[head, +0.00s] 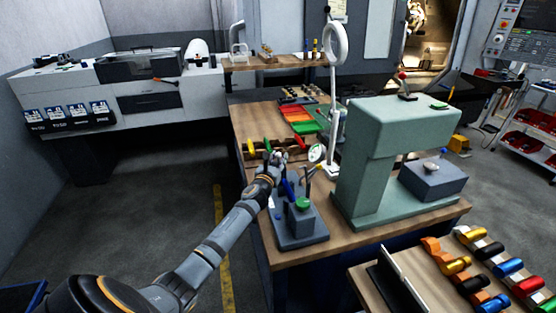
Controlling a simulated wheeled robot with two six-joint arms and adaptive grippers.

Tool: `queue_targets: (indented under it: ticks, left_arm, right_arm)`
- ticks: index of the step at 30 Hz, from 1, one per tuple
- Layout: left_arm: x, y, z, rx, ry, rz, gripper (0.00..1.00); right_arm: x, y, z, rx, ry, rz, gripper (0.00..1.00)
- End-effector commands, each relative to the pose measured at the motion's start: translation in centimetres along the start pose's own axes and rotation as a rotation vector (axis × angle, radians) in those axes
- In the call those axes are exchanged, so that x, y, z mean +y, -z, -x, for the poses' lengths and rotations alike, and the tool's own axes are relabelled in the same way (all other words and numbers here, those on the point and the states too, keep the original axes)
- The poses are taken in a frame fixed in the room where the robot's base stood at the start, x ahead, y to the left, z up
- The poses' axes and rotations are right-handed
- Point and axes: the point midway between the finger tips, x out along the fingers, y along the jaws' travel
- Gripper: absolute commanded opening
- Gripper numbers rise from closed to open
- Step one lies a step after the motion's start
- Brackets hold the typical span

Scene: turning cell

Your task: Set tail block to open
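My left arm reaches in from the bottom left to the wooden bench (262,240). My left gripper (279,158) is over the bench's left part, just beyond a grey fixture (301,222) with a green round top. It is small and partly covered by its own wrist, so its fingers cannot be told open or shut. A blue lever-like part (287,188) shows between the wrist and the fixture. A row of coloured tools (267,146) lies just behind the gripper. I cannot tell which part is the tail block. My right gripper is out of view.
A large green C-shaped machine (367,160) stands right of the fixture. A white ring lamp (334,48) rises behind it. Coloured trays (303,120) lie at the back. A front-right bench holds several coloured clamps (483,278). Floor left of the bench is clear.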

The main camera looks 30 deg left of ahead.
Motion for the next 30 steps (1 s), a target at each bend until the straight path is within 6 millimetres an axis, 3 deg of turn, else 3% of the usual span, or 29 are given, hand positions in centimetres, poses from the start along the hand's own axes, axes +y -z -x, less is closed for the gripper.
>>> queue_targets:
  ticks: [7, 15, 19, 24, 30]
  left_arm:
    - [0.1, 0.3, 1.7, 0.004, 0.000, -0.002, 0.31]
    - [0.0, 0.2, 8.2, 0.004, 0.002, -0.006, 0.31]
    - [0.0, 0.1, 10.5, 0.003, 0.002, -0.005, 0.31]
    - [0.0, 0.0, 11.9, 0.001, 0.000, -0.001, 0.31]
    - [0.0, 0.0, 12.0, 0.000, 0.000, 0.000, 0.31]
  right_arm:
    - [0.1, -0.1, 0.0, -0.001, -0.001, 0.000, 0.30]
    - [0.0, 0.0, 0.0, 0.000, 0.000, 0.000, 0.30]
    - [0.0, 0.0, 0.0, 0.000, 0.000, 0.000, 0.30]
    - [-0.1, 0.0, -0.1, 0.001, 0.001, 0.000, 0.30]
    - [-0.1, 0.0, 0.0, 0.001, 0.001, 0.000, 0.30]
